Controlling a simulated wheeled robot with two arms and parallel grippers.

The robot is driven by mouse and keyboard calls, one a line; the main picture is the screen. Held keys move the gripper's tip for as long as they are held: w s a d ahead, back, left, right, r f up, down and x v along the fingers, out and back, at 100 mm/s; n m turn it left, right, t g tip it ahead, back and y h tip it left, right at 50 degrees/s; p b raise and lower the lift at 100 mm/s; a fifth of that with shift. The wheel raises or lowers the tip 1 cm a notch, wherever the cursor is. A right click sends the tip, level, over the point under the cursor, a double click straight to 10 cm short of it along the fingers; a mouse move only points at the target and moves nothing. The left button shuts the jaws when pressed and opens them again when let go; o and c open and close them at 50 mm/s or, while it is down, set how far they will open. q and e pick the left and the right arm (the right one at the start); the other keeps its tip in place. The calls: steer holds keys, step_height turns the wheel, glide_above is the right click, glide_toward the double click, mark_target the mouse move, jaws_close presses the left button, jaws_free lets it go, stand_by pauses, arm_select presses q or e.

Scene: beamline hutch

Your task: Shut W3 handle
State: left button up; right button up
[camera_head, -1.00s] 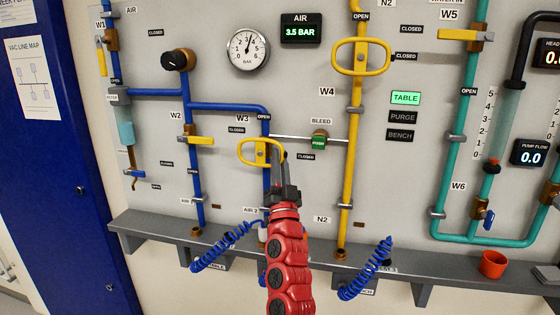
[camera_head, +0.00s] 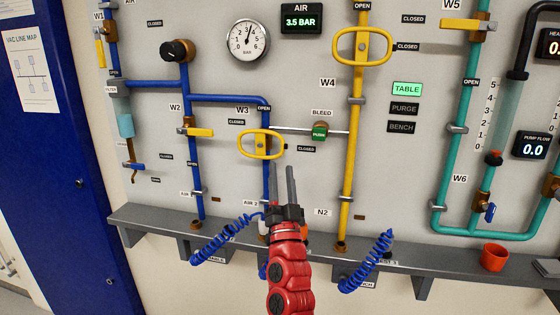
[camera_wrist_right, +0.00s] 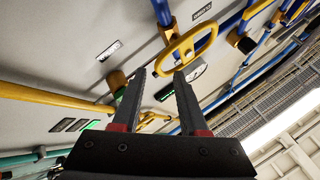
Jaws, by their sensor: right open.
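The W3 handle (camera_head: 261,145) is a yellow oval loop on a vertical blue pipe, below the W3 label (camera_head: 242,111). Its long axis lies roughly level, across the pipe. An OPEN tag (camera_head: 264,108) is above it and a CLOSED tag (camera_head: 306,149) is at its right end. My right gripper (camera_head: 281,167) is open and empty, its fingertips just below the handle's right half. In the right wrist view, a yellow loop handle (camera_wrist_right: 172,47) shows just beyond my open fingers (camera_wrist_right: 160,75), with nothing between them. My left gripper is out of view.
The W4 handle (camera_head: 362,46), a larger yellow loop, is up right on a yellow pipe (camera_head: 347,190). The green PUSH bleed button (camera_head: 320,132) is close by on the right. The W2 yellow lever (camera_head: 200,132) is left. A grey shelf (camera_head: 160,223) with blue coiled hoses runs below.

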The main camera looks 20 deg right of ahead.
steer(key=b+v, duration=0.1)
steer(key=v, duration=1)
steer(key=shift+s, duration=0.1)
